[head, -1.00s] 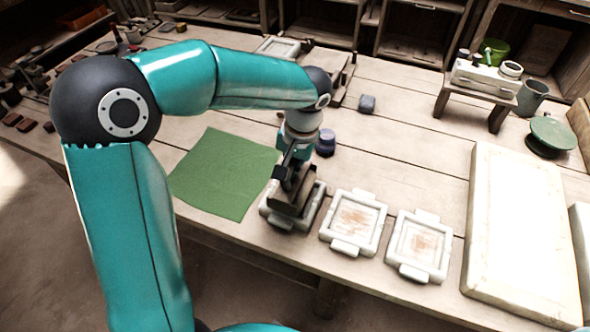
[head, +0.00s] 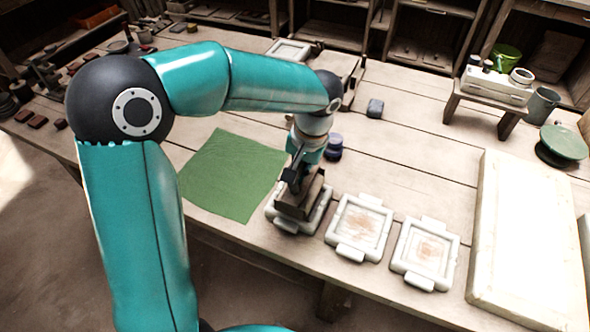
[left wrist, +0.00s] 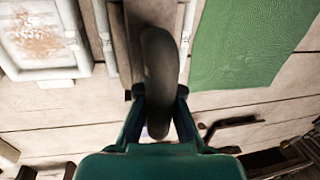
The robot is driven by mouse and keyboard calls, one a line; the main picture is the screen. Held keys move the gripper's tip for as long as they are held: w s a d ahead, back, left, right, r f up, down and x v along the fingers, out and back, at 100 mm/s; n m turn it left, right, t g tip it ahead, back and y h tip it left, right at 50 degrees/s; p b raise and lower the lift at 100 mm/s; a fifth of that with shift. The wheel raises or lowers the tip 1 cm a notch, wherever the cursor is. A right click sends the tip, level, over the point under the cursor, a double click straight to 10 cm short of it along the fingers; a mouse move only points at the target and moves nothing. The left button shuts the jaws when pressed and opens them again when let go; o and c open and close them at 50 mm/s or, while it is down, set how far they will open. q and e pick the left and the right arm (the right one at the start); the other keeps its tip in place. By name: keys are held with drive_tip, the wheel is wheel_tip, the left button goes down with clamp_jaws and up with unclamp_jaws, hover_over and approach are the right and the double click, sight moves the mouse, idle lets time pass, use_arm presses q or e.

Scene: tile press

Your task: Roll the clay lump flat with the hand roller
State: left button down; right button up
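My left gripper (head: 298,178) is over the leftmost of three white moulds (head: 292,226). In the left wrist view its fingers (left wrist: 162,108) are closed around the dark curved handle (left wrist: 160,70) of a brown block (head: 302,200). The block sits over or in that mould and hides most of its inside; I cannot tell how firmly it rests there. A green mat (head: 232,175) lies flat to the left, with nothing on it. I cannot make out a hand roller. A small grey block (head: 375,108) stands further back; I cannot tell whether it is clay. My right gripper is not in view.
Two more white moulds (head: 333,231) (head: 398,262) with brownish insides stand to the right, then a large pale slab (head: 520,235). A dark blue jar (head: 334,150) stands close behind my gripper. A small raised stand (head: 490,98) is at the back right.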

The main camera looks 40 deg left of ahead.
use_arm(q)
drive_tip(key=shift+w+d+f, duration=0.1)
drive_tip(key=shift+w+d, duration=0.05)
drive_tip(key=shift+d, duration=0.3)
drive_tip(key=shift+w+d+f, duration=0.1)
drive_tip(key=shift+d, duration=0.35)
drive_tip(key=shift+s+a+f+b, duration=0.15)
drive_tip(key=shift+s+a+b, duration=0.05)
drive_tip(key=shift+a, duration=0.3)
drive_tip(key=shift+s+a+f+b, duration=0.1)
drive_tip(key=shift+s+a+b, duration=0.1)
drive_tip(key=shift+a, duration=0.25)
drive_tip(key=shift+s+a, duration=0.2)
drive_tip(key=shift+a, duration=0.7)
drive_tip(key=shift+w+d+r, duration=0.1)
drive_tip(key=shift+w+d, duration=0.05)
drive_tip(key=shift+d, duration=0.35)
drive_tip(key=shift+w+d+r, duration=0.1)
drive_tip(key=shift+d, duration=0.35)
drive_tip(key=shift+r+p, duration=0.1)
drive_tip(key=shift+p, duration=0.2)
wheel_tip(320, 180, up, 7)
drive_tip(key=p, duration=0.5)
drive_tip(key=shift+w+r+p, duration=0.1)
drive_tip(key=shift+p, duration=0.25)
